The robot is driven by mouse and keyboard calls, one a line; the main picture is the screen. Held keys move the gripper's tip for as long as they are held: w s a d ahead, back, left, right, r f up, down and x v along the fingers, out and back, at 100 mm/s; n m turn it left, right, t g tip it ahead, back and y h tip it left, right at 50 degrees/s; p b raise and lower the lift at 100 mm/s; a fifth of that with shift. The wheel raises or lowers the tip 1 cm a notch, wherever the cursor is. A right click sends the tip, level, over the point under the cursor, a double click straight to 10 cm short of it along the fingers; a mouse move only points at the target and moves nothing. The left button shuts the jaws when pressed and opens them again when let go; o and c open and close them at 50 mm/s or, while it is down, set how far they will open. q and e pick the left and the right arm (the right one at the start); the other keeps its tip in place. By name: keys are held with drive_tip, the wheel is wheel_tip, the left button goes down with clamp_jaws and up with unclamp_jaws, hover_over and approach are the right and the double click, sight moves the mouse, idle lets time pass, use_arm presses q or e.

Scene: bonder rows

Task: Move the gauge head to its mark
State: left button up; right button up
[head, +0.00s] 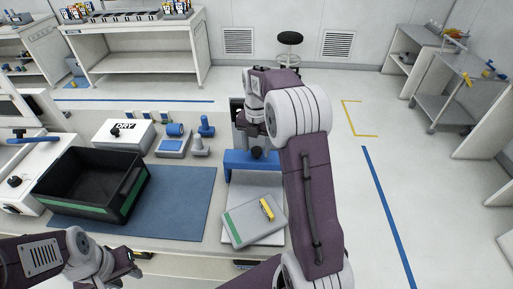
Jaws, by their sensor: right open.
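A blue bridge-shaped part (240,161) stands on the bench over a light plate (262,187). It may be the gauge head, but I cannot tell for certain, and I make out no clear mark. My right arm reaches over the bench from the lower right. Its wrist hangs above the blue part, and my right gripper (257,152) is a small dark shape at that part, open. The arm hides much of the area behind it. My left gripper (130,264) is low at the left, in front of the bench edge; its jaw opening is unclear.
A grey green-edged case (249,222) with a yellow item (267,208) lies in front. A black bin (70,207) stands on a blue mat (185,205) at left. Blue-and-grey fixtures (173,145) and a DRY box (124,137) stand behind. Floor at right is clear.

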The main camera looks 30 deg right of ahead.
clamp_jaws()
drive_tip(key=shift+r, duration=0.1)
idle(1.3)
